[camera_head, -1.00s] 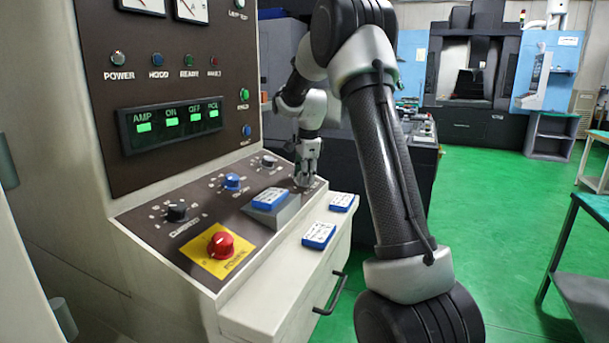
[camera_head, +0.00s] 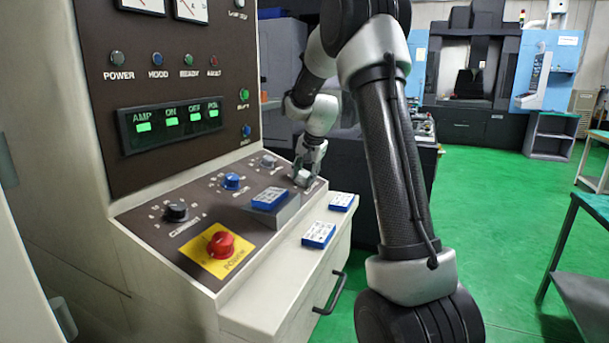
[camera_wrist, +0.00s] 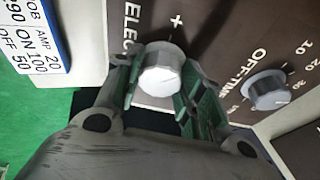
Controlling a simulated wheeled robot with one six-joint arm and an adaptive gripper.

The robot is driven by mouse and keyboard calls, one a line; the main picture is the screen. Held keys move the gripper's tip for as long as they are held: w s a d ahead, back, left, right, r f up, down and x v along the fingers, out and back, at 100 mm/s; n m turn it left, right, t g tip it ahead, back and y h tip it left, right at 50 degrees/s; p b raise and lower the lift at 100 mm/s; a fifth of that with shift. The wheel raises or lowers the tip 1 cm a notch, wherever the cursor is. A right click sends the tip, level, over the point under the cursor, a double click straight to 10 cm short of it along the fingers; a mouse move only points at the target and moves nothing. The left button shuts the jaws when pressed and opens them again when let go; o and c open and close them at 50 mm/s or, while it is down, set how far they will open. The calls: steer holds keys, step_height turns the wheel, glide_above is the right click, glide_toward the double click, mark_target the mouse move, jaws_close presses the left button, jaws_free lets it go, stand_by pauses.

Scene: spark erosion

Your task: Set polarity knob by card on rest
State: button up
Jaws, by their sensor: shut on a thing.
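The light grey polarity knob (camera_wrist: 161,76) shows in the wrist view beside a "+" mark and the partly hidden label "ELEC". My gripper (camera_wrist: 160,90) is shut on it, one green-lined finger on each side. In the head view my gripper (camera_head: 305,178) is tilted down at the panel's far right end and hides the knob. The blue-edged card on the rest (camera_head: 269,198) lies on a sloped grey rest (camera_head: 285,213); its print is too small to read. The knob's exact pointer direction is hard to tell.
The grey off-time knob (camera_wrist: 267,90), blue knob (camera_head: 231,182), black current knob (camera_head: 176,212) and red button (camera_head: 220,245) stand on the panel. Two more cards (camera_head: 319,235) (camera_head: 342,201) lie on the ledge. The wrist view shows a card (camera_wrist: 35,40) reading AMP 20, ON 100, OFF 50.

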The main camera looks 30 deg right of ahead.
steer(key=n, duration=0.4)
steer(key=shift+d+n+t+y, duration=0.1)
steer(key=shift+n+t+y, duration=0.2)
steer(key=shift+t+y, duration=0.1)
steer(key=n+y, duration=0.1)
steer(key=n, duration=0.3)
steer(key=shift+n, duration=0.4)
steer(key=o, duration=1)
steer(key=v, duration=1.2)
steer(key=shift+s, duration=0.25)
steer(key=shift+d+f, duration=0.15)
